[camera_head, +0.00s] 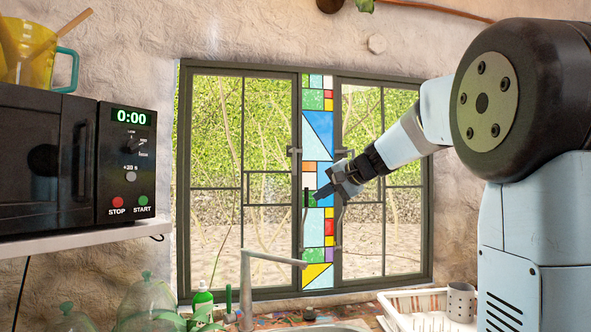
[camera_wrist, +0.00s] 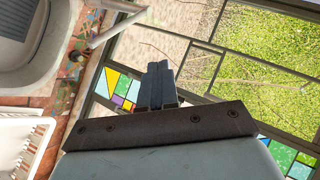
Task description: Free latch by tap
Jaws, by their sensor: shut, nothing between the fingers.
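The window (camera_head: 310,75) has two dark-framed casements with a stained-glass strip (camera_head: 318,130) between them. A small dark upright piece, perhaps the latch (camera_head: 305,203), shows at the left edge of the strip at mid-height. My gripper (camera_head: 317,196) is in front of the strip, just right of that piece; I cannot tell whether they touch. In the wrist view my gripper (camera_wrist: 158,68) has its fingers together and empty, over the window frame. The tap (camera_head: 262,258), pale grey, stands below the window. Its spout also shows in the wrist view (camera_wrist: 115,28).
A microwave (camera_head: 60,160) sits on a white shelf at left. A green bottle (camera_head: 202,305) and glass domes (camera_head: 148,300) stand below it. A white dish rack (camera_head: 425,308) with a grey cup (camera_head: 460,300) is at lower right. The sink (camera_wrist: 60,45) is under the tap.

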